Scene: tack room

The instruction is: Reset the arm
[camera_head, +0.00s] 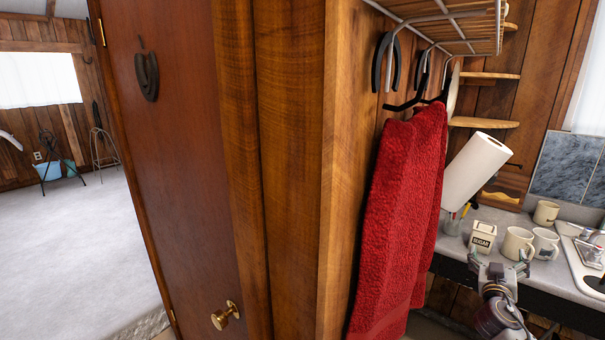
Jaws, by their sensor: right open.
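My right gripper (498,267) shows at the lower right, at the end of my grey arm, which comes up from the bottom edge. Its fingers are apart, with nothing seen between them. In the picture it overlaps the front edge of the grey counter (570,284), just below a white sugar box (482,238) and a white mug (517,243). I cannot tell whether it touches the counter. My left gripper is not in view.
A red towel (400,220) hangs from a wire rack (450,22) left of my right gripper. A paper towel roll (478,170), more mugs and a sink (582,268) crowd the counter. A wooden door (180,150) stands left; open floor (70,240) lies beyond.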

